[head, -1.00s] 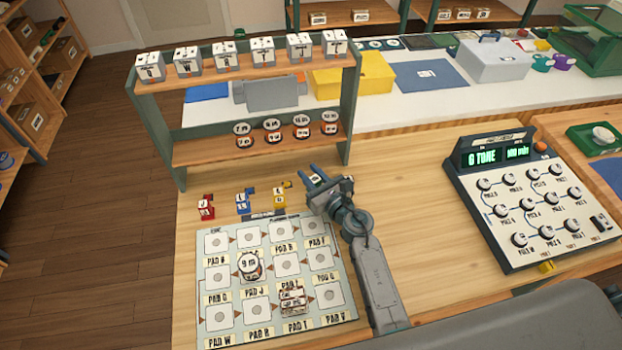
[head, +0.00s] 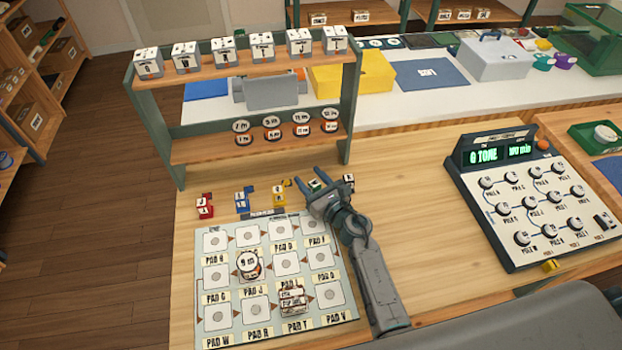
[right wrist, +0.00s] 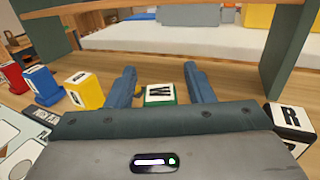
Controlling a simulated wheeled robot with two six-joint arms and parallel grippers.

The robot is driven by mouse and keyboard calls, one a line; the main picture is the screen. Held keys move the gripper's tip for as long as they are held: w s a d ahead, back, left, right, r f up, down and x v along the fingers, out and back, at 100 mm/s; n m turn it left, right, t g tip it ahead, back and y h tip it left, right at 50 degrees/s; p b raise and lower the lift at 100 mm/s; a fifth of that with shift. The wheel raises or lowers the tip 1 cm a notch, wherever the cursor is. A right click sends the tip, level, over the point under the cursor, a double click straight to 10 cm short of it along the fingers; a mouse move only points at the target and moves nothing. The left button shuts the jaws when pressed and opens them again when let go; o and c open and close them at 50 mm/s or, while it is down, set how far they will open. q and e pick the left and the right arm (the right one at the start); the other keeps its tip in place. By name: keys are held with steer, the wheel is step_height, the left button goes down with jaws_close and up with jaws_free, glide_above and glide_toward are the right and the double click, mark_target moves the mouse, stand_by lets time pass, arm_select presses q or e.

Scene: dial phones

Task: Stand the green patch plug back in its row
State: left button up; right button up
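The green plug (head: 316,186) has a white lettered face and sits on the wooden table, right of the yellow plug (head: 279,198). The blue plug (head: 242,203) and red plug (head: 204,208) continue that row to the left. In the right wrist view the green plug (right wrist: 160,95) shows between the two fingers, low, its lettered face toward the camera; its lower part is hidden by the gripper body. My right gripper (head: 315,183) is open around it, with gaps visible on both sides of the plug. My left gripper is not in view.
A black-and-white lettered cube (right wrist: 290,125) stands close to the right of my gripper. A green-framed shelf (head: 260,148) rises behind. A pad board (head: 215,318) with stacked pieces lies front left. A dial console (head: 540,205) is at right, with clear table between.

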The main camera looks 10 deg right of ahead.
steer(key=shift+s, duration=0.2)
steer(key=b+v, duration=0.2)
steer(key=v, duration=0.8)
steer(key=shift+s+d, duration=0.2)
steer(key=shift+s, duration=0.15)
steer(key=shift+s+d, duration=0.15)
steer(key=shift+s, duration=0.25)
